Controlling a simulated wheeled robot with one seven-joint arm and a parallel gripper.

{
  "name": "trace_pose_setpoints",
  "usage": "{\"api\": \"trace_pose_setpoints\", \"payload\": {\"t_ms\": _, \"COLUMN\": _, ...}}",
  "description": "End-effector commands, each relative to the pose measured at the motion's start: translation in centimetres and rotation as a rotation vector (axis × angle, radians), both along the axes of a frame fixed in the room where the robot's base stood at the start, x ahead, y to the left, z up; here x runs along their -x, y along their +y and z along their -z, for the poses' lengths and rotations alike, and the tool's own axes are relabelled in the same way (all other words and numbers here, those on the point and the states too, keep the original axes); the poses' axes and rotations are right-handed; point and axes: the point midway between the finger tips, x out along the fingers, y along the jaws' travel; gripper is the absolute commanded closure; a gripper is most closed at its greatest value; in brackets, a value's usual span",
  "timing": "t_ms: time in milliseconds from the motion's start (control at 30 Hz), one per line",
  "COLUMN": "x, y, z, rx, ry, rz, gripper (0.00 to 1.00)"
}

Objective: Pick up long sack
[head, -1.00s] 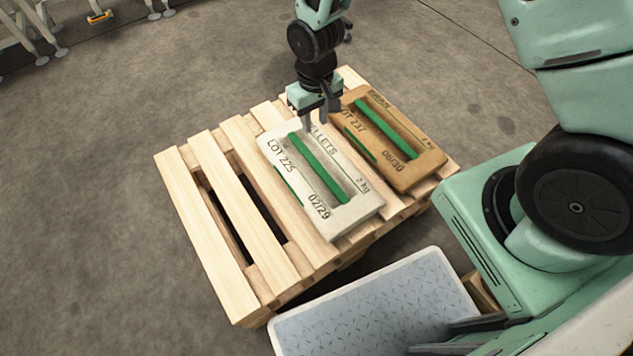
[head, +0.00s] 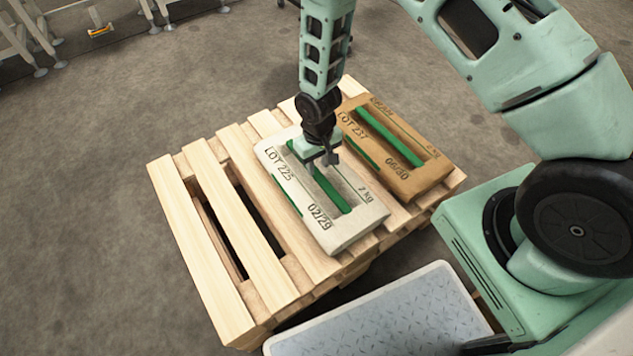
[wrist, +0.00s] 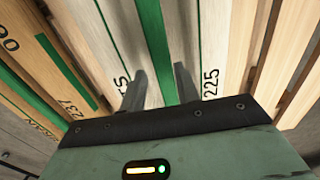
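Two sacks with green stripes lie side by side on a wooden pallet. The white sack (head: 345,222), marked LOT 225 and 02/29, is in the middle, and the brown sack (head: 430,178), marked LOT 237, is to its right. The pictures do not settle which is the long sack. My gripper (head: 318,168) is over the white sack, pointing down. In the wrist view its two fingers (wrist: 160,88) are apart on either side of the white sack's green stripe (wrist: 157,45). They hold nothing that I can see. Whether the fingertips touch the sack is unclear.
The left slats of the pallet (head: 190,225) are bare. A grey patterned plate with a pale rim (head: 385,320) is in front of the pallet. White metal legs (head: 30,40) stand at the far left. Open concrete floor lies left of the pallet.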

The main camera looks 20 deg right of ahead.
Motion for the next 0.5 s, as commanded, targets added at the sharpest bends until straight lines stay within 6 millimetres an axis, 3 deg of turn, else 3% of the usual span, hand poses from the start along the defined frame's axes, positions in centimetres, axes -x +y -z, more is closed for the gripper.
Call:
{"api": "trace_pose_setpoints", "payload": {"t_ms": 400, "x": 0.0, "y": 0.3, "z": 5.0, "rx": 0.001, "ry": 0.002, "rz": -0.001, "gripper": 0.68}}
{"api": "trace_pose_setpoints", "payload": {"t_ms": 500, "x": 0.0, "y": 0.3, "z": 5.3, "rx": 0.0, "ry": 0.001, "rz": 0.0, "gripper": 0.68}}
